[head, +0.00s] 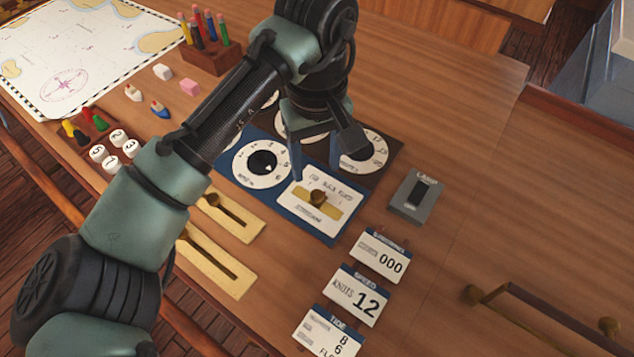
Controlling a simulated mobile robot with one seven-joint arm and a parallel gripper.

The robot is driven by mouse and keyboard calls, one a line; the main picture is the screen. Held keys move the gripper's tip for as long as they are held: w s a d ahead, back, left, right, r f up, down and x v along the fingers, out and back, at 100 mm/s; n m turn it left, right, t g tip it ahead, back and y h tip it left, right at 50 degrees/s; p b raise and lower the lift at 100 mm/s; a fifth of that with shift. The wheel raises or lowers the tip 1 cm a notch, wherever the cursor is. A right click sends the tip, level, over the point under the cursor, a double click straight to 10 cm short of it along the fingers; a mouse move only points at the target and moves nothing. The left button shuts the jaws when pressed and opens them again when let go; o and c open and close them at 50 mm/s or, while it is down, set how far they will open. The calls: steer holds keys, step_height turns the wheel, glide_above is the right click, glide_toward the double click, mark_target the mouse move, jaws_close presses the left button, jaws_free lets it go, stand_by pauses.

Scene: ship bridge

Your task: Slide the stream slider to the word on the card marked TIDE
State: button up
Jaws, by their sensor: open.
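The stream slider is a brass knob (318,198) on a brass strip, set in a white plate (300,215) on the blue panel. Small words run along the plate's top edge; they are hard to read, and the knob is near the middle of the strip. My gripper (316,176) is open, pointing down just above the knob, with its fingers to either side. I cannot tell whether they touch it. The card marked TIDE (322,335) lies at the bottom edge, showing 8, 6 and a cut-off word starting "FLO".
White dials (262,163) neighbour the slider, some hidden behind my arm. A LAMP switch box (415,195) stands to the right. The SPEED card (357,296) and a card reading 000 (379,255) lie in front. Two wooden slotted plates (218,265) lie left.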

mark_target(317, 194)
step_height(317, 194, down, 8)
steer(key=shift+r, duration=0.15)
jaws_close()
stand_by(0.4)
stand_by(1.1)
